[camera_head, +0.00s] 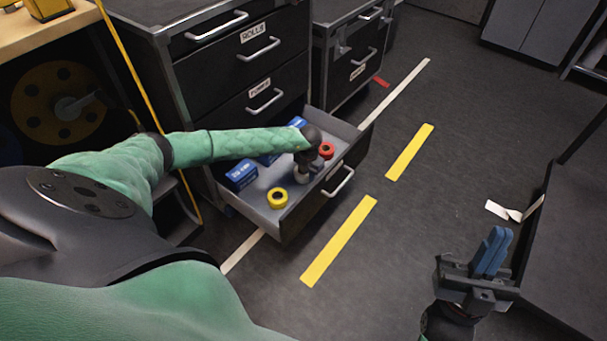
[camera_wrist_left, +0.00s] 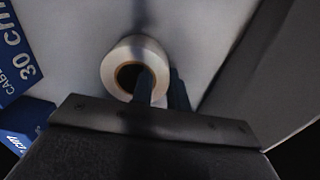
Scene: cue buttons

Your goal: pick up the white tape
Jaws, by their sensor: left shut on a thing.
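The white tape (camera_wrist_left: 148,50) is a small roll in the open bottom drawer (camera_head: 232,196). In the left wrist view one finger of my left gripper (camera_wrist_left: 164,92) goes into the roll's hole and the other is outside its rim, so the gripper is shut on its wall. In the head view my left gripper (camera_head: 304,172) reaches down into the drawer and mostly hides the white tape. My right gripper (camera_head: 491,252) is over the floor at the lower right, empty, its blue fingers close together; their gap is hard to judge.
The drawer also holds a yellow tape (camera_head: 277,198), a red tape (camera_head: 326,151) and several blue boxes (camera_head: 241,175). The drawer front with its handle (camera_head: 339,182) stands close to my left gripper. The floor (camera_head: 400,220) to the right is clear.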

